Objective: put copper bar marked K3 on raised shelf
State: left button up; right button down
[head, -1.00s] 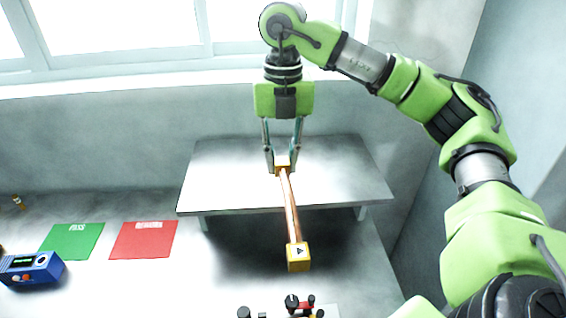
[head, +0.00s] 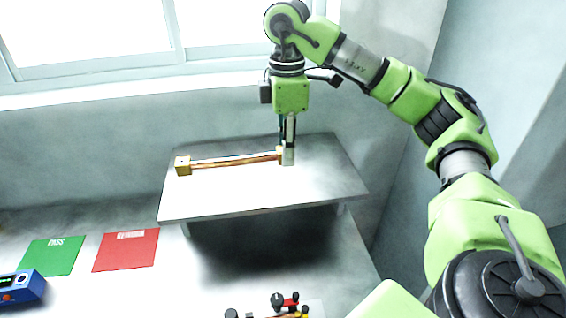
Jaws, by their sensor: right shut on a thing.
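A copper bar (head: 235,161) with a yellow block at each end shows in the head view over the raised shelf (head: 240,195). It lies crosswise, its free end block at the left. No K3 mark can be read from here. My right gripper (head: 288,157) points down and is shut on the bar's right end block. I cannot tell whether the bar touches the shelf top or hangs just above it. My left gripper is not in view.
A green PASS mat (head: 52,256) and a red REWORK mat (head: 127,250) lie on the table at left. A blue device (head: 22,286) sits at the lower left edge. Small red and black parts (head: 290,303) are at the bottom middle. The shelf's front is bare.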

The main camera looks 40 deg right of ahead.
jog(key=w+d+f, duration=0.3)
jog(key=w+d, duration=0.1)
jog(key=d, duration=0.2)
send_over(300, 170)
jog(key=a, duration=0.1)
jog(key=f, duration=0.4)
jog(key=shift+s+f+p, duration=0.2)
jog(key=shift+s+p, duration=0.1)
jog(key=shift+p, duration=0.05)
jog(key=shift+w+d+f, duration=0.15)
jog(key=shift+d+f, duration=0.2)
jog(key=shift+f, duration=0.1)
notch_tip(300, 170, down, 3)
jog(key=shift+w+d+f+p, duration=0.1)
jog(key=shift+d+p, duration=0.05)
jog(key=shift+p, duration=1.05)
jog(key=shift+f, duration=0.25)
jog(key=c, duration=1.8)
grip_release()
